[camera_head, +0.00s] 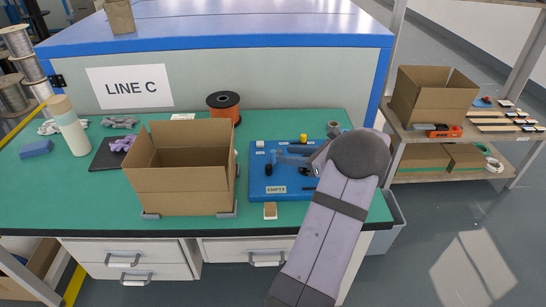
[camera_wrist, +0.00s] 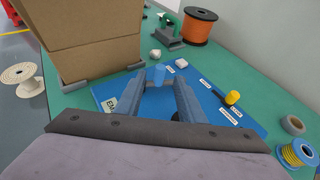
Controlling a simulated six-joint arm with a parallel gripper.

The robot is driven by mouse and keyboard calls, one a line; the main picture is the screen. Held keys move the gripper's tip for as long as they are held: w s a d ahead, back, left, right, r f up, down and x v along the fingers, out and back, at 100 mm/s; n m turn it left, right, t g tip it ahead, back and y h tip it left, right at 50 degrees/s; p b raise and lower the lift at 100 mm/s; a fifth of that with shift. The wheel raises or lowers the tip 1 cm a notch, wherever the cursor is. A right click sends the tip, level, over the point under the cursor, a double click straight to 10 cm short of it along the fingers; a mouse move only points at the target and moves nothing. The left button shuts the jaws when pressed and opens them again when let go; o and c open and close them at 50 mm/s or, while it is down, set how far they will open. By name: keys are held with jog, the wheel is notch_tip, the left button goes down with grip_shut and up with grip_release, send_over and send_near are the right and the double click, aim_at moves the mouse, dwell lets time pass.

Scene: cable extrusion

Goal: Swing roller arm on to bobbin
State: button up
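A blue fixture board (camera_head: 258,184) lies on the green bench, with small white labels, a yellow knob (camera_wrist: 232,97) and a blue upright cylinder (camera_wrist: 158,75). My gripper (camera_wrist: 160,82) is low over the board. Its two grey-blue fingers are spread apart, with the blue cylinder at or just beyond their tips; I cannot tell whether they touch it. A dark part shows between the fingers. The roller arm cannot be clearly told apart. An orange spool (camera_head: 224,105) stands behind the board. A blue spool with yellow-green cable (camera_wrist: 298,153) shows at the wrist view's lower right.
An open cardboard box (camera_head: 182,190) stands close left of the board. A grey ring (camera_wrist: 293,125) lies on the bench right of the board. A white bottle (camera_head: 70,130) and a blue block (camera_head: 36,149) are at the far left. Some green bench surface is clear.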

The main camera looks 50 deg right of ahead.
aim_at(273, 151)
jog(key=shift+p+x, duration=0.45)
jog(key=shift+x, duration=3.25)
grip_shut()
